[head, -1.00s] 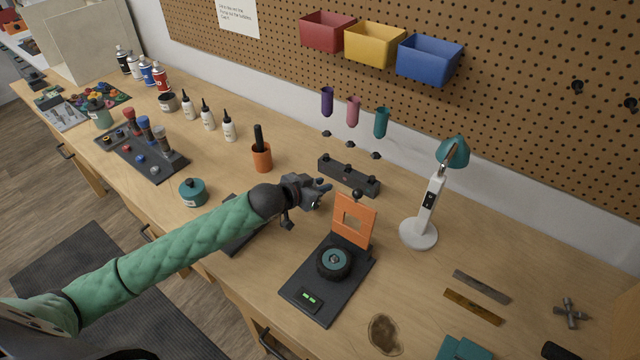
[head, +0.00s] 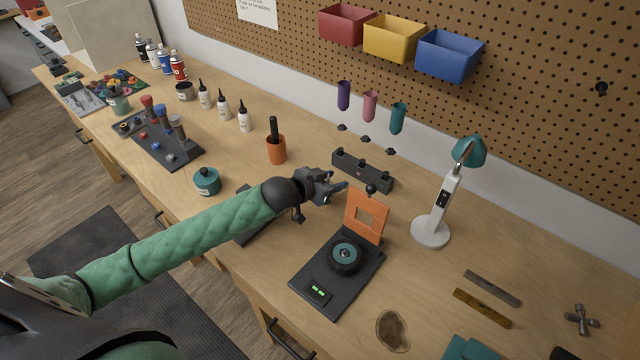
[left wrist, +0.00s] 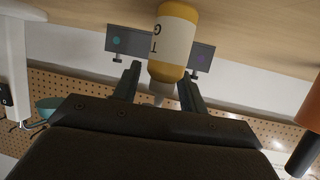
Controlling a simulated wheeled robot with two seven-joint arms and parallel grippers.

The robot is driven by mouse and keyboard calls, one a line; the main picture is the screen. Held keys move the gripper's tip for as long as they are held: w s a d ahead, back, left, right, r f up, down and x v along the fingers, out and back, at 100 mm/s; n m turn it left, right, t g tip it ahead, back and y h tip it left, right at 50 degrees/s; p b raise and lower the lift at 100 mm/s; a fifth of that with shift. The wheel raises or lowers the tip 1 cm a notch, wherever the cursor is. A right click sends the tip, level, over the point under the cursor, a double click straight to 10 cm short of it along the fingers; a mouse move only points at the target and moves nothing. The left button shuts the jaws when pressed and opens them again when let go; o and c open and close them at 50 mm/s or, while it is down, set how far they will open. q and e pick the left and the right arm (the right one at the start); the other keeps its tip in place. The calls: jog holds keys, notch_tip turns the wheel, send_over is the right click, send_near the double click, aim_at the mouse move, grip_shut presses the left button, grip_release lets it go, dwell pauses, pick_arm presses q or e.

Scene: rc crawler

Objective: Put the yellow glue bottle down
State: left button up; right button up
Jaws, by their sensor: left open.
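The yellow glue bottle (left wrist: 174,48) shows in the left wrist view, where the picture is upside down. It has a white label, and its pale nozzle points back toward my gripper. My left gripper (left wrist: 158,88) is open, one finger on each side of the nozzle end. In the head view my left gripper (head: 336,188) is over the bench near the dark rack, and I cannot make out the bottle there. My right gripper is not in view.
The dark rack (head: 362,171) stands behind the gripper. An orange frame (head: 366,217) on a black stand (head: 322,290) with a wheel is close at right. A white lamp (head: 432,230) stands further right. An orange cup (head: 277,150) is at left. Bare bench lies between cup and rack.

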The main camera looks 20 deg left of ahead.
pick_arm(q)
jog(key=b+v, duration=0.3)
jog(key=v, duration=0.8)
jog(key=shift+s+a+b, duration=0.25)
jog(key=shift+s+b, duration=0.05)
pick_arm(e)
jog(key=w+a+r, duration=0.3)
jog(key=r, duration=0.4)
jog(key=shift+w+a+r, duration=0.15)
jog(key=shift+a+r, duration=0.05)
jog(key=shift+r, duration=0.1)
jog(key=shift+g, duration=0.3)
